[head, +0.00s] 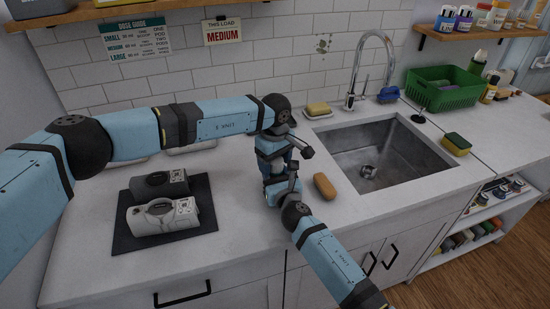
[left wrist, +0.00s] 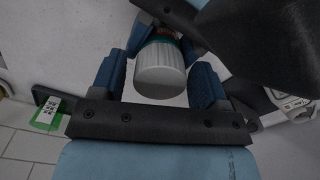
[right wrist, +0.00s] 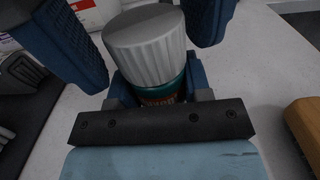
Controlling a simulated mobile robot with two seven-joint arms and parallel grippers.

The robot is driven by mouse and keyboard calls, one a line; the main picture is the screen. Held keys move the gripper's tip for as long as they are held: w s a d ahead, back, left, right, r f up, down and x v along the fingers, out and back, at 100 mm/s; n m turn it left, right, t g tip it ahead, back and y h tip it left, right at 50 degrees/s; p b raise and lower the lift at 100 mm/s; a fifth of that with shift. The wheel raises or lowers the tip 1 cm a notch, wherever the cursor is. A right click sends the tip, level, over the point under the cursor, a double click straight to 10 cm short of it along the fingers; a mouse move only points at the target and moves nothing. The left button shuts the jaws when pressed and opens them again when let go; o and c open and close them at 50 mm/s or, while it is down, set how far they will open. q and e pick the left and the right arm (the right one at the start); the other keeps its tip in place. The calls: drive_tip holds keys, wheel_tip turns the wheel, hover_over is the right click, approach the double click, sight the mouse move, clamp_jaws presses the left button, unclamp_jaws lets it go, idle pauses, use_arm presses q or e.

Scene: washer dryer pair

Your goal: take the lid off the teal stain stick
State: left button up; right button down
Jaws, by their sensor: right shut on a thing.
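The teal stain stick (right wrist: 160,92) is upright in the right wrist view, with a pale grey ribbed lid (right wrist: 150,38) on top. My right gripper (head: 277,190) is shut on its teal body, below the lid. My left gripper (head: 272,165) points down from above; in the left wrist view its open fingers (left wrist: 162,80) stand on both sides of the lid (left wrist: 160,72). I cannot tell whether either finger touches the lid. In the head view the two grippers meet over the counter and hide the stick.
A brown block (head: 324,186) lies on the counter just right of my grippers, before the sink (head: 385,150). A dark mat (head: 125,232) with two boxy items (head: 160,215) lies to the left. A green basket (head: 440,90) stands at the back right. Bare counter (head: 245,225) lies in front.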

use_arm(q)
drive_tip(key=c, duration=0.9)
drive_tip(key=shift+n, duration=1.7)
drive_tip(key=o, duration=1)
drive_tip(key=shift+o, duration=0.2)
drive_tip(key=shift+r, duration=0.1)
